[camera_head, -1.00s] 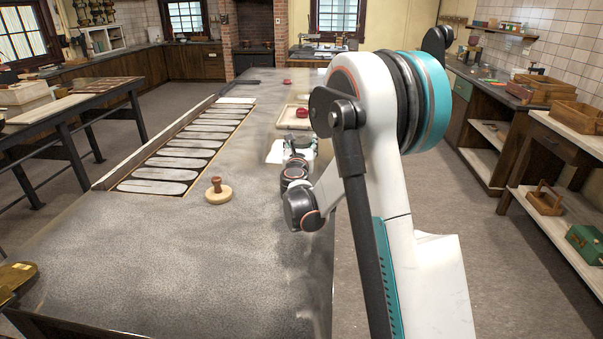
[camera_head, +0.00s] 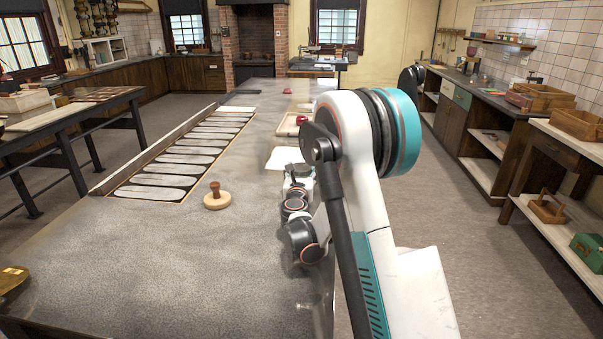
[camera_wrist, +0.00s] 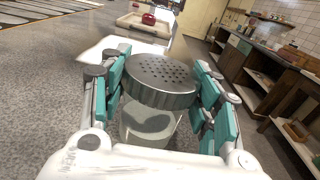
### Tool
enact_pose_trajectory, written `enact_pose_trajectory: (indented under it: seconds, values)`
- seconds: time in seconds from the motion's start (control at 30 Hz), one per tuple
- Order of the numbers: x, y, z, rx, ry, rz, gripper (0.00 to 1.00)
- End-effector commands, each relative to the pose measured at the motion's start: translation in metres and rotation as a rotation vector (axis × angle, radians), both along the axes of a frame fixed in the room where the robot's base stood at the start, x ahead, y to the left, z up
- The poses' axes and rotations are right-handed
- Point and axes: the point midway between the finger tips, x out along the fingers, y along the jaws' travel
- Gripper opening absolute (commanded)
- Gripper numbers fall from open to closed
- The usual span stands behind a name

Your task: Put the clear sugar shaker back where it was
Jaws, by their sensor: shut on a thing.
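The clear sugar shaker (camera_wrist: 150,125) has a ridged metal lid (camera_wrist: 162,80) with small holes. It stands between the teal fingers of my gripper (camera_wrist: 160,92) in the wrist view, lid facing the camera. The fingers are shut on it around the lid. In the head view my wrist (camera_head: 297,205) is over the right edge of the long grey table (camera_head: 190,260); my arm hides the fingers and the shaker there. I cannot tell whether the shaker's base touches the table.
A white sheet or board (camera_head: 284,157) lies beyond my gripper. Past it is a tray with a red object (camera_head: 301,119). A round wooden piece with a knob (camera_head: 216,197) stands left of my wrist. A row of pale slats (camera_head: 165,180) runs along the left.

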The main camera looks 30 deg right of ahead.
Motion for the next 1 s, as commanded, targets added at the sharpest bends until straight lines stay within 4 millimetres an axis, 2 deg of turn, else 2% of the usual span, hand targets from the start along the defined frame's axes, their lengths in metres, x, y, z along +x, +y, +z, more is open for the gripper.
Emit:
enact_pose_trajectory:
  seconds: [0.07, 0.1, 0.17, 0.63, 0.77, 1.0]
  values:
    - [0.000, 0.000, -0.004, 0.000, 0.000, 0.000, 0.27]
    - [0.000, 0.000, -0.003, 0.000, 0.000, 0.000, 0.65]
    - [0.000, 0.000, -0.002, 0.000, 0.000, 0.000, 0.77]
    - [-0.002, 0.002, 0.002, 0.000, 0.000, 0.001, 0.77]
    - [-0.019, 0.013, 0.003, 0.000, 0.000, 0.002, 0.77]
    - [-0.062, 0.040, 0.003, 0.000, 0.000, 0.002, 0.77]
